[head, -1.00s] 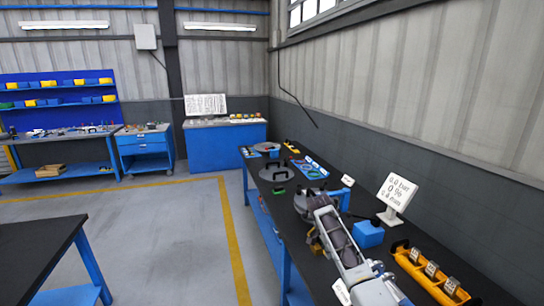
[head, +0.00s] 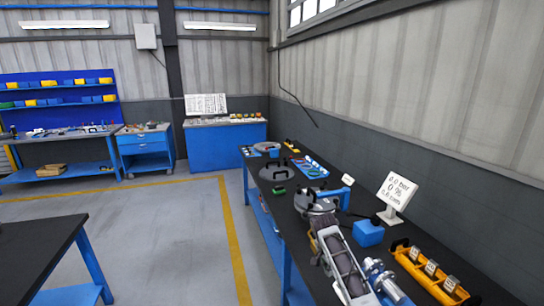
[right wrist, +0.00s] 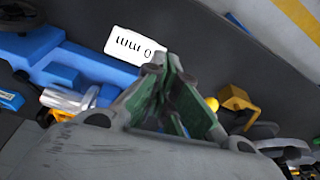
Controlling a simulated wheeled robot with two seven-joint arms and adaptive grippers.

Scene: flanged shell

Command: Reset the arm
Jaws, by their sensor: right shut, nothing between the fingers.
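My right arm reaches in at the lower right of the head view, over the near part of the black-topped bench (head: 268,207). In the right wrist view my right gripper (right wrist: 167,78) has its green-sided fingers together, with nothing between them. In the head view a grey round shell (head: 314,204) with dark handles lies on the bench just beyond the arm. A blue fixture (head: 337,193) stands beside it. My left gripper is not in view.
A blue box (head: 368,233), a display on a stand (head: 396,192) and a yellow tray (head: 430,275) stand right of the arm. Round plates with handles (head: 277,173) lie farther along the bench. The floor to the left (head: 160,235) is clear.

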